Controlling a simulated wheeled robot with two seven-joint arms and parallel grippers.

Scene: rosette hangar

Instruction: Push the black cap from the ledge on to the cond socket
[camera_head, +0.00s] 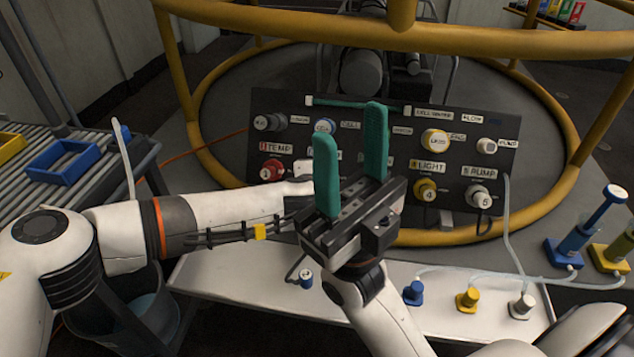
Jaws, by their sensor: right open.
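My right gripper (351,155) is in front of the panel's middle, its two green fingers apart, with nothing seen between them. My left arm reaches in from the left, and its gripper is hidden behind the right one. The dark panel (440,210) carries several coloured sockets and labels. A dark grey-black round piece (268,122) sits at its upper left; I cannot tell if it is the black cap. The small labels are hard to read, so I cannot single out the cond socket. The white ledge (220,278) lies below the panel; no black cap shows on it.
Blue (413,293), yellow (467,299) and white (522,306) plugs with hoses stand on the ledge, as does a small blue-and-white piece (306,279). A yellow rail (450,40) crosses above the panel. Blue (590,225) and yellow (617,250) pumps stand at the right.

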